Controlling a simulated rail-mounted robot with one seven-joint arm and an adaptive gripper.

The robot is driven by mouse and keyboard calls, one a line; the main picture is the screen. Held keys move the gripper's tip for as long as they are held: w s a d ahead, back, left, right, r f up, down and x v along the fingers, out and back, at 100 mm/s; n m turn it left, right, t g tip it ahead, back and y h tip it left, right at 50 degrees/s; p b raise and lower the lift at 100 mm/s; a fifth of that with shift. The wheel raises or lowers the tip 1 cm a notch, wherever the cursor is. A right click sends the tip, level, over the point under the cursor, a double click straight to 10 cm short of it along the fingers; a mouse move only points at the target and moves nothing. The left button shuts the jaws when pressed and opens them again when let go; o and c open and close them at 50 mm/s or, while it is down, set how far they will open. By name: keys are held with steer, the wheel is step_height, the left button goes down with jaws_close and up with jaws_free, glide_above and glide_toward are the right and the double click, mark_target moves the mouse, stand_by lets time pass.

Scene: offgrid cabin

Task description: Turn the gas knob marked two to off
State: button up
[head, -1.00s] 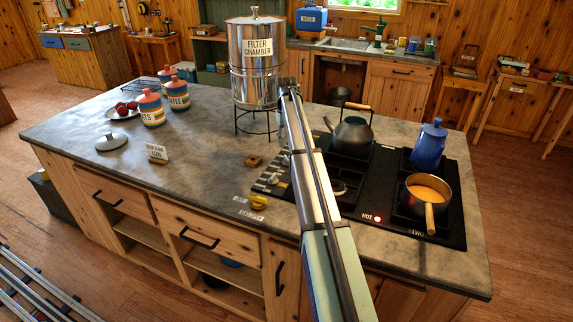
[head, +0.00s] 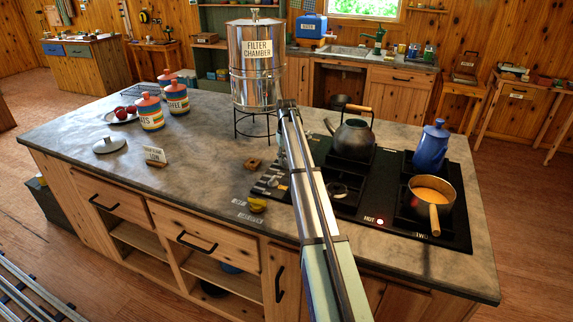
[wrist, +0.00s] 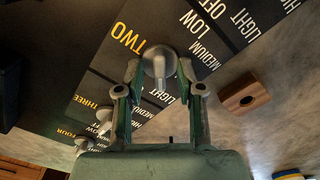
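In the wrist view, a pale grey knob (wrist: 159,62) stands beside the yellow word TWO (wrist: 127,37) on the black panel. Its narrow bar points down the picture, near the words MEDIUM and LIGHT. My gripper (wrist: 160,74) is over this knob, with one finger on each side. The fingers look apart, with small gaps beside the knob; I cannot tell if either touches. A saucepan of orange liquid (head: 433,190) stands at the burner marked TWO.
Other knobs (wrist: 103,116) stand lower left by THREE and FOUR. A small wooden block (wrist: 244,96) lies right of the panel. The filter chamber (head: 254,90) stands behind it. A kettle (head: 353,136) and blue pot (head: 431,147) stand on the stove. A red light glows by HOT (head: 380,222).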

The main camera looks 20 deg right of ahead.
steer(key=shift+c, duration=0.3)
jaws_close()
steer(key=shift+m+p, duration=0.4)
steer(key=shift+m, duration=1.4)
steer(key=shift+m, duration=0.7)
steer(key=shift+m+p, duration=0.35)
steer(key=shift+m, duration=0.65)
